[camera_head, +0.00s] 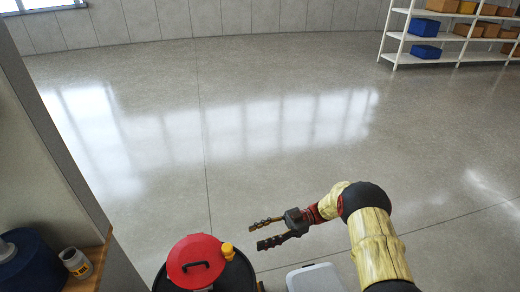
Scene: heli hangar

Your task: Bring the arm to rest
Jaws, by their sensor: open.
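My gripper (264,234) is at the lower middle of the head view, at the end of my yellow and black arm. Its two dark fingers are spread apart with nothing between them, and they point left. A dark drum with a red lid (195,262) stands to the left of the fingertips and lower in the picture. The lid has a black handle, and a small yellow cap (227,250) sits at its right side. The fingertips appear apart from the drum and the cap.
A white-lidded bin (314,279) shows at the bottom edge below my gripper. A wooden shelf (90,270) at the lower left holds a small jar (76,262) and a dark blue object (25,258). A white rack (397,46) with boxes stands far back right. The middle floor is clear.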

